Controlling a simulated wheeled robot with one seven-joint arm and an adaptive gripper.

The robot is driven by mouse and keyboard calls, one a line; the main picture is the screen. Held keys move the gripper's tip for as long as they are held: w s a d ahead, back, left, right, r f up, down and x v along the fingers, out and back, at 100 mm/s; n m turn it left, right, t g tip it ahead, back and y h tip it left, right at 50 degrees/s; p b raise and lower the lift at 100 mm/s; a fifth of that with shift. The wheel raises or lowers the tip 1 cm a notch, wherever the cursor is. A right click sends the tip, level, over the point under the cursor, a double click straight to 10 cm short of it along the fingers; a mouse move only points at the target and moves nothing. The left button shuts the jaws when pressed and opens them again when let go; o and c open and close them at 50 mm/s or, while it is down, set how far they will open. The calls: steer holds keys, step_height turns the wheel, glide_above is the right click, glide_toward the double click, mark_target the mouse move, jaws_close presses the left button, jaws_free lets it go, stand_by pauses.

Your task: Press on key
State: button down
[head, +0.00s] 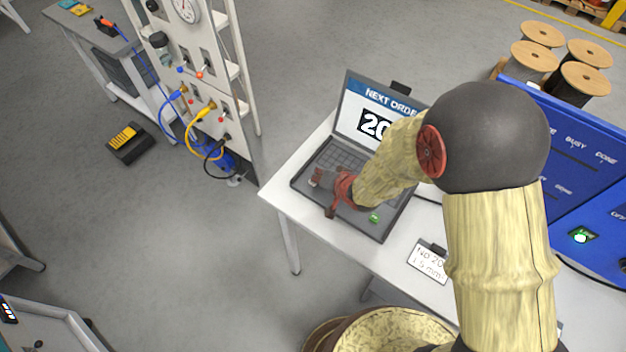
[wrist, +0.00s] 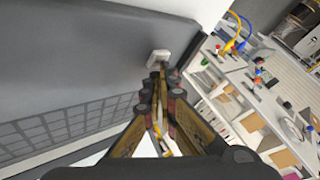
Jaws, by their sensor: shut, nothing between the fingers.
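A dark laptop (head: 362,222) stands open on a white table, its screen (head: 362,112) reading "NEXT ORDER" and a number starting "20". Its keyboard (head: 336,158) lies below the screen. In the wrist view the fingertips (wrist: 161,72) are close to a small pale grey block (wrist: 158,55) near the dark surface's edge. I cannot tell whether they touch it, or whether it is a key.
A white sign (head: 428,262) stands on the table right of the laptop. A blue panel unit (head: 575,170) is at the right. A rack (head: 205,120) with blue and yellow cables stands at the left. Several wooden reels (head: 543,34) are at the back right.

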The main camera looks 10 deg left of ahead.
steer(key=shift+r+p, duration=0.35)
steer(key=shift+r, duration=0.05)
step_height(320, 180, up, 6)
steer(key=p, duration=0.5)
stand_by(0.6)
